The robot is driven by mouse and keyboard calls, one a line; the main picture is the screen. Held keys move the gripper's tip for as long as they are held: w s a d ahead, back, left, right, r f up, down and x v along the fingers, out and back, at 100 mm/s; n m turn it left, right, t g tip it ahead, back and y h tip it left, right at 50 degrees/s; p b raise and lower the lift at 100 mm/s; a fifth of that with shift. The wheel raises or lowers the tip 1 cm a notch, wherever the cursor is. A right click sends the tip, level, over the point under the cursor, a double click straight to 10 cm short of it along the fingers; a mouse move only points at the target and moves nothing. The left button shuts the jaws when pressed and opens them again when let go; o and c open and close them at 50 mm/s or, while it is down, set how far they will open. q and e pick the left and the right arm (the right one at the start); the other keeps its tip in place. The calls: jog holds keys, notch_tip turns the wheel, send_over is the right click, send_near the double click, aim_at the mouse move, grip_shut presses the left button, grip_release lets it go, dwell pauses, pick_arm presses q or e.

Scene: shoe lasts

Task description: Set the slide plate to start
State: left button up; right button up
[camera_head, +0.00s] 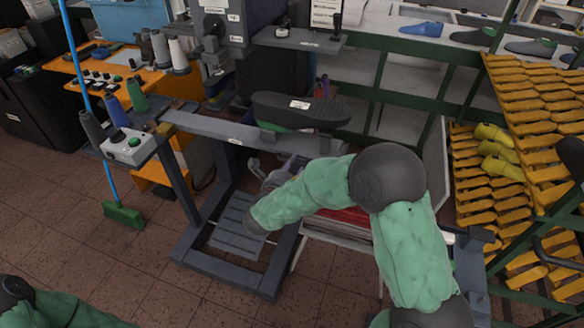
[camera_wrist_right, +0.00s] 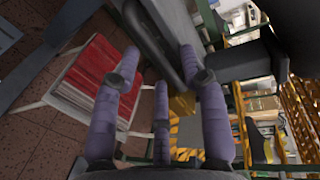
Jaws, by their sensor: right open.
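A grey ribbed plate (camera_head: 237,228) sits low in the dark frame of the machine, near the floor. I cannot tell for sure that it is the slide plate. My right gripper (camera_head: 277,172) is partly hidden behind my green arm, below the machine's grey crossbar (camera_head: 235,133) and above and right of the ribbed plate. In the right wrist view its purple fingers (camera_wrist_right: 162,65) are spread open with nothing held. A dark grey slotted part (camera_wrist_right: 152,38) lies beyond the fingertips; contact is unclear. My left arm shows at the lower left, with its gripper out of view.
A dark shoe sole (camera_head: 300,110) sits above the crossbar. Red sheets (camera_wrist_right: 92,72) lie on a white stand beside my right arm. Yellow slatted racks (camera_head: 490,200) stand right.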

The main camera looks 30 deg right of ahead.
grip_shut()
jog(key=shift+w+a, duration=0.1)
jog(key=w+a+p, duration=0.7)
jog(key=w+a, duration=0.7)
jog(key=w, duration=0.2)
jog(key=shift+w+a+p, duration=0.2)
jog(key=shift+w+p, duration=0.1)
jog(key=shift+w, duration=0.1)
grip_release()
